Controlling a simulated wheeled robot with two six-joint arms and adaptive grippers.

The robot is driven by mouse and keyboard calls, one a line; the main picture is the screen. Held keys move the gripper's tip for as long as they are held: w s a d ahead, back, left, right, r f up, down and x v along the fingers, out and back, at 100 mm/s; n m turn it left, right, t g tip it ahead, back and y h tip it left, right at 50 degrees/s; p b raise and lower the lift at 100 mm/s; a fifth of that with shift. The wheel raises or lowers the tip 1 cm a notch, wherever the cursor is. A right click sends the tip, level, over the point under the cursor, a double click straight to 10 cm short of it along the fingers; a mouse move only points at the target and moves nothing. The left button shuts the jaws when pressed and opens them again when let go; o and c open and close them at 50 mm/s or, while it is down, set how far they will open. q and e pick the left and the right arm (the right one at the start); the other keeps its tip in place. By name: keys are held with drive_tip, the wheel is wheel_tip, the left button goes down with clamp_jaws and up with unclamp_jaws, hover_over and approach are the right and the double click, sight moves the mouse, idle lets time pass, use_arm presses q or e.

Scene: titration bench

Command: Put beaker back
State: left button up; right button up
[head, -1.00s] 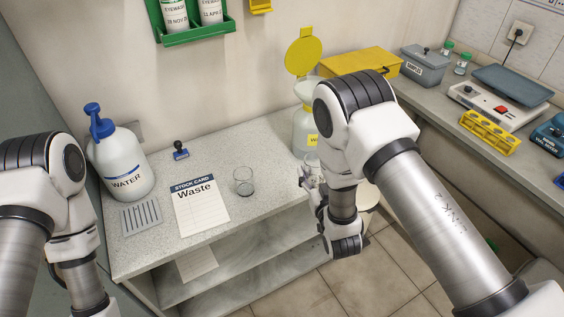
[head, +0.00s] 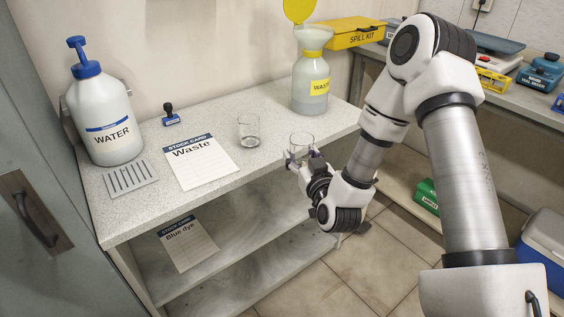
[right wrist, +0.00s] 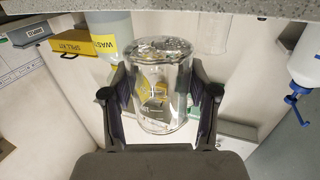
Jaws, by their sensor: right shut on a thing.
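A clear glass beaker (head: 302,141) is held in my right gripper (head: 301,157) at the front right edge of the bench. In the right wrist view the beaker (right wrist: 160,95) stands between both fingers of the gripper (right wrist: 160,90), which are shut on its sides. I cannot tell whether its base touches the bench. A second clear beaker (head: 249,132) stands on the bench top (head: 210,115), to the left of the held one and beside the Waste stock card (head: 202,163). My left gripper is out of view.
A yellow-capped waste bottle (head: 310,82) stands at the back right of the bench. A water bottle (head: 101,115), a grey slotted tray (head: 130,177) and a stamp (head: 170,116) are at the left. Bare bench lies between the second beaker and the waste bottle.

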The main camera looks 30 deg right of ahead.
sight(284, 133)
drive_tip(key=shift+s+d+f, duration=0.15)
drive_tip(key=shift+d+f, duration=0.15)
drive_tip(key=shift+f, duration=0.35)
drive_tip(key=x, duration=1.1)
drive_tip(key=r+x, duration=0.1)
drive_tip(key=x, duration=0.5)
drive_tip(key=shift+w+d+r+b, duration=0.1)
drive_tip(key=shift+w+d+b, duration=0.2)
drive_tip(key=shift+w+b, duration=0.1)
drive_tip(key=shift+f, duration=0.25)
drive_tip(key=o, duration=1.2)
drive_tip(key=shift+o, duration=0.2)
